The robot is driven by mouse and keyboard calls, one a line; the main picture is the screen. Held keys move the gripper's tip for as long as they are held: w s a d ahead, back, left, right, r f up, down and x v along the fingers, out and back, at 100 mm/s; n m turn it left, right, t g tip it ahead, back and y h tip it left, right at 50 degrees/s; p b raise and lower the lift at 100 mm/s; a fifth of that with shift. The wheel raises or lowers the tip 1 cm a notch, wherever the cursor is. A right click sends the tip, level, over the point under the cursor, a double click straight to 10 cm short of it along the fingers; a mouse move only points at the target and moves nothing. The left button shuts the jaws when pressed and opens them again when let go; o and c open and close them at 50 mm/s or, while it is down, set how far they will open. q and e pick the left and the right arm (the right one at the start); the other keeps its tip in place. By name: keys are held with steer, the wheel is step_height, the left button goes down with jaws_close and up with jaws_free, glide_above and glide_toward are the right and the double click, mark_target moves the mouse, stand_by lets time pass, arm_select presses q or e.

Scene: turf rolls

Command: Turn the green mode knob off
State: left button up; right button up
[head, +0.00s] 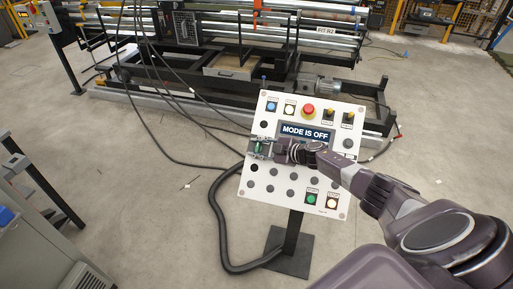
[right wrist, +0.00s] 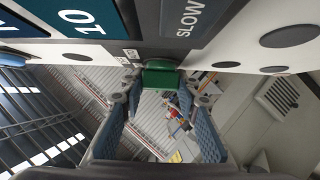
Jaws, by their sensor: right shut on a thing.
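The white control panel (head: 245,185) stands upright on a dark post in the head view. Its screen (head: 306,133) reads "MODE IS OFF". The green mode knob (head: 260,148) is at the panel's left side, partly hidden by my right gripper (head: 261,147). In the right wrist view the green knob (right wrist: 160,77) sits between the two fingertips of my right gripper (right wrist: 160,88), which is shut on it. A label reading "SLOW" (right wrist: 188,18) shows beside the knob. My left gripper is not in view.
The panel also holds a red emergency button (head: 308,110), a green button (head: 312,199) and several other buttons and switches. A thick black cable (head: 217,222) loops on the floor left of the post. A large roller machine (head: 230,60) stands behind.

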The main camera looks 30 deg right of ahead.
steer(key=o, duration=1.2)
steer(key=shift+v, duration=6)
steer(key=shift+a, duration=0.1)
